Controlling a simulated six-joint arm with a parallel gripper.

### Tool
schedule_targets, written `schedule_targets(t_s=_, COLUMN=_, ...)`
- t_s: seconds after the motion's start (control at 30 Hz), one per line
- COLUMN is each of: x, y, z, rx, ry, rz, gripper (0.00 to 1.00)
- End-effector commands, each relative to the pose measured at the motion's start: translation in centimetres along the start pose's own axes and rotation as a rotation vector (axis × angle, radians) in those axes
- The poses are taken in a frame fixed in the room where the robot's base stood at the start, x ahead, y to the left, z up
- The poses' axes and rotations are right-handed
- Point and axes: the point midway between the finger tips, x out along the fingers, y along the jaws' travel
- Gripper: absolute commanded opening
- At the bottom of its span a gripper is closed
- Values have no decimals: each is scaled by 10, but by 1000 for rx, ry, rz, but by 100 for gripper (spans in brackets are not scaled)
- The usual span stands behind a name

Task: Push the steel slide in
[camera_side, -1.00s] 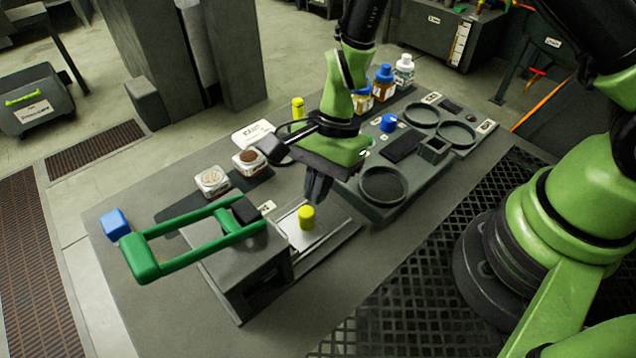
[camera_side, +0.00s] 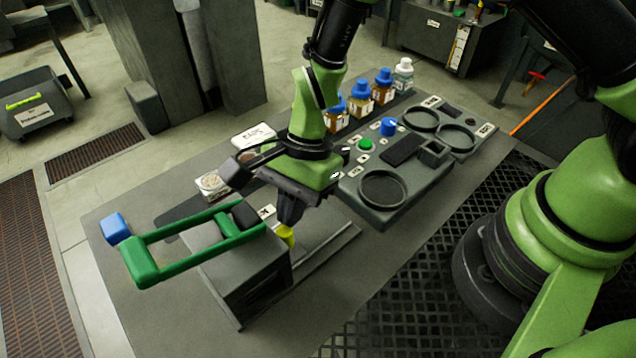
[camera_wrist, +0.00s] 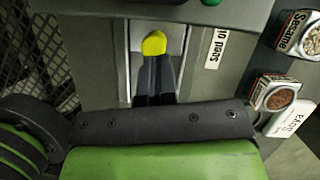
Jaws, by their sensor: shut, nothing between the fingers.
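The steel slide (camera_wrist: 177,32) is a pale metal plate with a yellow knob (camera_side: 287,237), set between rails at the dark press box (camera_side: 240,262). In the wrist view the yellow knob (camera_wrist: 154,43) stands just short of the box's edge (camera_wrist: 100,10). My gripper (camera_side: 288,222) is shut and empty, pointing down at the knob from the side away from the box. Its fingertips (camera_wrist: 155,62) look to be against or very near the knob; contact cannot be told for sure. My gripper hides part of the slide in the side view.
A green lever handle (camera_side: 185,250) spans the top of the box. Tins, including a sesame one (camera_wrist: 312,38), stand beside the slide. A dark panel with round recesses (camera_side: 383,188) and several blue-capped bottles (camera_side: 382,85) are behind. A blue block (camera_side: 115,227) sits at the left edge.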

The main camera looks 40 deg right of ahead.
Motion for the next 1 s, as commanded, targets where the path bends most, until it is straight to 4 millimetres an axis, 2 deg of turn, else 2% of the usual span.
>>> schedule_targets(t_s=0.17, x=-5, y=0, z=-14, rx=5, ry=1, rz=1, gripper=0)
schedule_targets(t_s=0.3, x=-17, y=0, z=-42, rx=9, ry=0, rz=-3, gripper=0)
schedule_targets(t_s=0.4, x=-44, y=-1, z=-37, rx=-2, ry=0, rz=-8, gripper=0)
schedule_targets(t_s=0.6, x=-87, y=-1, z=-37, rx=-1, ry=1, rz=-7, gripper=0)
schedule_targets(t_s=0.87, x=-116, y=0, z=-36, rx=-8, ry=2, rz=-8, gripper=0)
schedule_targets(t_s=1.0, x=-144, y=5, z=-32, rx=-93, ry=25, rz=-58, gripper=0)
